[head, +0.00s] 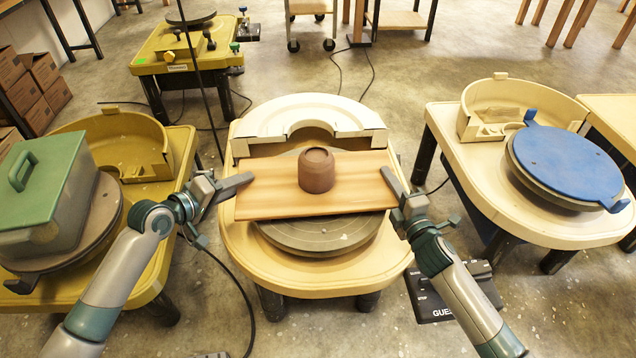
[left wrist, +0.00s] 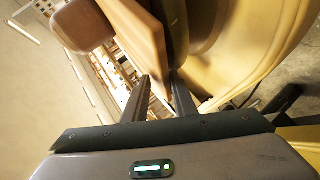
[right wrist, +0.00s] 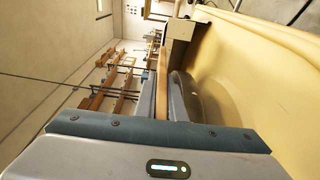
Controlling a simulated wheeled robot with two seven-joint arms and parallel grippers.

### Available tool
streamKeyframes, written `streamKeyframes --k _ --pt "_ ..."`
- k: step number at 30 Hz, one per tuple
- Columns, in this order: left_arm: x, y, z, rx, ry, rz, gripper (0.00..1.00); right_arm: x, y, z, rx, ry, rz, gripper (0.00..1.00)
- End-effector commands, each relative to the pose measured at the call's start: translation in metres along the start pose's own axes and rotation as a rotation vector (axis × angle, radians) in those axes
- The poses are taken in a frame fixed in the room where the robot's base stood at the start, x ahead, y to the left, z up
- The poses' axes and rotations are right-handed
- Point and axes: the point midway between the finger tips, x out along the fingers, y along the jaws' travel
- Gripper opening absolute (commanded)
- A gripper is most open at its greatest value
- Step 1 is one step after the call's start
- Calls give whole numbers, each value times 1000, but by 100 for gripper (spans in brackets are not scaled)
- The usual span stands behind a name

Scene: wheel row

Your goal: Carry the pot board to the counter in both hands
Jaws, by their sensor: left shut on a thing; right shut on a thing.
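The pot board (head: 355,185) is a flat wooden board over the grey wheel head (head: 318,234) of the middle wheel. A brown clay pot (head: 317,171) stands upright on it, near its middle. My left gripper (head: 238,184) is shut on the board's left end. My right gripper (head: 393,184) is shut on its right end. The board looks level; I cannot tell whether it touches the wheel head. In the left wrist view the board (left wrist: 150,45) runs up from the fingers with the pot (left wrist: 82,25) beside it. In the right wrist view the board (right wrist: 191,75) shows edge-on between the fingers.
A cream splash pan (head: 307,112) stands behind the board. The left wheel carries a green lidded box (head: 45,190); the right wheel has a blue disc (head: 567,162). A black pedal (head: 440,300) and cables lie on the floor. Open floor shows behind the wheels.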

Motion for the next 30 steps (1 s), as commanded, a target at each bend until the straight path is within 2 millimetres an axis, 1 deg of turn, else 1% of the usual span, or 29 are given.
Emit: streamKeyframes --k 8,24,30 --pt "-3 5 -4 7 2 -2 0 0 9 0 -2 1 4 0" --pt "-15 34 -16 6 3 -2 0 1 44 0 -3 1 7 0" --pt "-18 41 -19 6 2 -2 0 1 52 0 -3 1 7 0"
